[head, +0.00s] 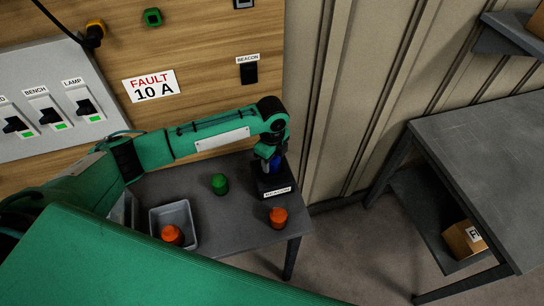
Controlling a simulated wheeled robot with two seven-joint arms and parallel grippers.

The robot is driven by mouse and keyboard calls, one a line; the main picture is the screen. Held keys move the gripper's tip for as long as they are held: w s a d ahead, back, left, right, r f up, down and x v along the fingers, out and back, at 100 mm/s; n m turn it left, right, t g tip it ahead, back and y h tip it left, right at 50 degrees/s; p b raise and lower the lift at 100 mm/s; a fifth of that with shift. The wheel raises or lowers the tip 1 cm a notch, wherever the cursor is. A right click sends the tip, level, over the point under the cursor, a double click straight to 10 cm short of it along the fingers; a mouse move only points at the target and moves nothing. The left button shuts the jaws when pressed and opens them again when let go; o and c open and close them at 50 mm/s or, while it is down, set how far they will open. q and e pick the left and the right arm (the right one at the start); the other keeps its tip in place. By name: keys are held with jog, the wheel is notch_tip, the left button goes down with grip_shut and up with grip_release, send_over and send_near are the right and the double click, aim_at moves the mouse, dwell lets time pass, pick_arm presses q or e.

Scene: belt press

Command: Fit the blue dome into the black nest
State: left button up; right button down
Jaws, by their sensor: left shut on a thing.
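My left gripper (268,155) reaches in from the left over the table and points down at the black nest (266,184), a dark block with a white label on its front. The gripper is shut on the blue dome (273,165), of which only a small blue part shows between the fingers. The dome is at the top of the nest; I cannot tell whether it is seated or just above it. My right gripper is not in view.
A green dome (220,184) and an orange dome (278,217) stand on the grey table (225,222). Another orange dome (172,235) lies in a grey bin (188,212). A switch panel (45,95) is on the wooden wall. A dark bench (490,150) stands at the right.

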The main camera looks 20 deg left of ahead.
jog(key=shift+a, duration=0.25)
pick_arm(q)
jog(key=shift+f, duration=0.15)
jog(key=o, duration=1)
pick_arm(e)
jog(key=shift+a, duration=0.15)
pick_arm(q)
notch_tip(320, 180, up, 11)
jog(key=b, duration=0.4)
jog(key=shift+r, duration=0.7)
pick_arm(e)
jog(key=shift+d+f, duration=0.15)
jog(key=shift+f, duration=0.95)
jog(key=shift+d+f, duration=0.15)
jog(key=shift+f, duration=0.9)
pick_arm(q)
jog(key=shift+f, duration=0.1)
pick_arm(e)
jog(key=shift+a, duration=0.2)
